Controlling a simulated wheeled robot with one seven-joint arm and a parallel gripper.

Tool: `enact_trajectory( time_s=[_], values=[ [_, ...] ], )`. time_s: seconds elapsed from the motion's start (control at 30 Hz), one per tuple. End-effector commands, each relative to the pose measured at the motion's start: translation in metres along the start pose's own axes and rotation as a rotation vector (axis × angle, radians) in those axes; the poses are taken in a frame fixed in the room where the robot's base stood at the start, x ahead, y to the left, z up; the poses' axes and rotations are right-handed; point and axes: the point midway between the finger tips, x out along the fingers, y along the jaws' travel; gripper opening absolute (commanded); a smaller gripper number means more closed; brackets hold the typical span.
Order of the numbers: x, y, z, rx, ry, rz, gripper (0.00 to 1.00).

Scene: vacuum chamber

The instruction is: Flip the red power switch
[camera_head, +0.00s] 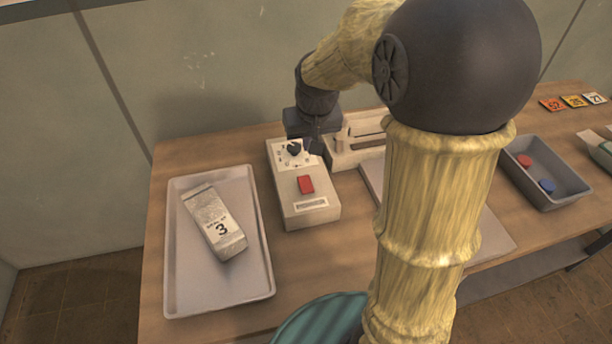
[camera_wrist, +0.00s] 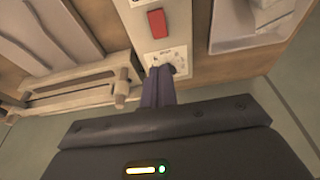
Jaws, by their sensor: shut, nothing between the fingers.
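The red power switch (camera_head: 305,184) is a small red rocker on top of a pale control box (camera_head: 312,208) on the wooden table. A black knob (camera_head: 294,149) sits on a white dial plate behind the switch. My gripper (camera_head: 313,147) is at the far end of the box, beside the knob and apart from the red switch. In the wrist view the red switch (camera_wrist: 157,23) is at top centre, and my shut fingers (camera_wrist: 160,75) are close to the knob (camera_wrist: 169,69). I cannot tell whether they touch it. The switch's setting is not clear.
A grey tray (camera_head: 181,270) with a silver packet (camera_head: 214,221) marked 3 stands left of the box. A pale slide device (camera_head: 354,148) is right of it. A bin (camera_head: 543,200) with red and blue caps stands farther right. My arm hides the table's middle.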

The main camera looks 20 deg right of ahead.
Motion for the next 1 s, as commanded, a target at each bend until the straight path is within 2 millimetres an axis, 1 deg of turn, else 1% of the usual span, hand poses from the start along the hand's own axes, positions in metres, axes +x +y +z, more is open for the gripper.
enact_trajectory(
  time_s=[0.17, 0.27, 0.37, 0.83, 1.0],
  values=[
    [0.002, 0.000, 0.000, 0.000, -0.001, 0.000, 0.00],
    [0.009, 0.000, 0.001, 0.000, -0.003, 0.000, 0.00],
    [0.021, 0.000, 0.001, 0.000, -0.004, 0.000, 0.00],
    [0.102, 0.000, 0.001, -0.001, -0.005, 0.000, 0.00],
    [0.126, 0.000, 0.009, 0.000, -0.004, 0.000, 0.00]
  ],
)
